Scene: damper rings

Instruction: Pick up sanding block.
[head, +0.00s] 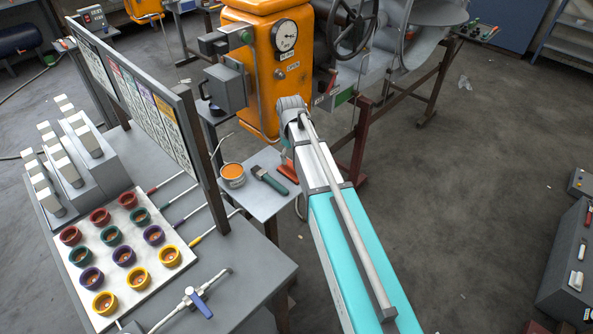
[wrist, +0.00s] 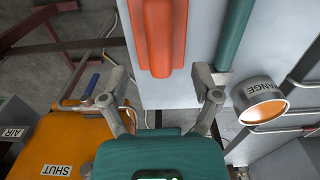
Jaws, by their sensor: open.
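The sanding block (wrist: 165,35), an orange-red body with a rounded raised handle, lies on a small light grey table (wrist: 205,20). Its upper end is cut off by the wrist view's edge. In the head view a bit of the block (head: 289,171) shows beside my arm, which hides the rest. My gripper (wrist: 160,75) is open and empty. In the wrist view its fingers stand apart, one on each side of the block's near end. I cannot tell its height above the table. In the head view the fingers are hidden.
A green-handled brush (head: 268,180) lies close beside the block; its handle (wrist: 236,32) runs near my right finger. An orange paint can (head: 232,175) stands left of it. An orange cabinet (head: 262,70) rises behind the table. A bench with coloured rings (head: 123,256) is at left.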

